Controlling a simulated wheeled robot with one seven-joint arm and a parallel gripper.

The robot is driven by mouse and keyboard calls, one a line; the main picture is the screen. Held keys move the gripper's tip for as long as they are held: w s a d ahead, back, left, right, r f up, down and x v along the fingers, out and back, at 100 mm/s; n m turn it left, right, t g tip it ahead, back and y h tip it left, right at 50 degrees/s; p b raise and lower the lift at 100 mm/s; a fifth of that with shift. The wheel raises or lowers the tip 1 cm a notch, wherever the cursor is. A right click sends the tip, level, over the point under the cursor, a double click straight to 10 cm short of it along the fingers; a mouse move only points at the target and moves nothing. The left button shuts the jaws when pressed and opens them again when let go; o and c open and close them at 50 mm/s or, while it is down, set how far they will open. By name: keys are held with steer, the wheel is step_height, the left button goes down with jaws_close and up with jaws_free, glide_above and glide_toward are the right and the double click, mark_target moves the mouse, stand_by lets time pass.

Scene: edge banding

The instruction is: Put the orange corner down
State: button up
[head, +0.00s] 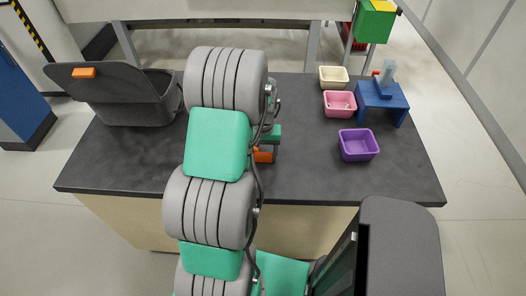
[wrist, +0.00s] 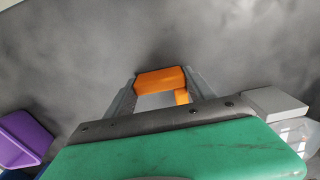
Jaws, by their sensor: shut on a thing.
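The orange corner (wrist: 160,80) is between the two fingers of my gripper (wrist: 161,88) in the wrist view, and the fingers are shut on it. The dark grey table top lies behind it; I cannot tell whether the corner touches the table. In the head view the orange corner (head: 264,155) shows only in part beside my arm, which hides most of the gripper.
The dark table (head: 310,178) has free room around the middle and front right. A purple bin (head: 358,146), a pink bin (head: 340,104), a cream bin (head: 333,78) and a blue stand (head: 381,98) are at the right. An open grey case (head: 125,95) with an orange latch stands at the left.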

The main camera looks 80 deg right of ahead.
mark_target(263, 153)
steer(key=shift+f, duration=0.2)
steer(key=o, duration=1.3)
steer(key=shift+r, duration=0.1)
step_height(263, 153, up, 12)
steer(key=b, duration=0.2)
steer(key=w+a+r+n+t+h, duration=0.1)
steer(key=w+a+r+n, duration=0.25)
steer(key=w+a, duration=0.75)
steer(key=w+a+r+n, duration=0.35)
steer(key=w+a, duration=0.45)
steer(key=w, duration=0.4)
steer(key=a+n+t, duration=0.1)
steer(key=a+n, duration=0.2)
steer(key=a, duration=0.5)
steer(key=w+a+n+t, duration=0.1)
steer(key=a+n, duration=0.1)
steer(key=a, duration=0.7)
steer(key=a+n+y, duration=0.1)
steer(key=a+n, duration=0.2)
steer(key=a, duration=0.6)
steer(key=shift+w+a+f+n+t, duration=0.1)
steer(key=shift+w+a+n+t, duration=0.1)
steer(key=shift+w+n+t, duration=0.15)
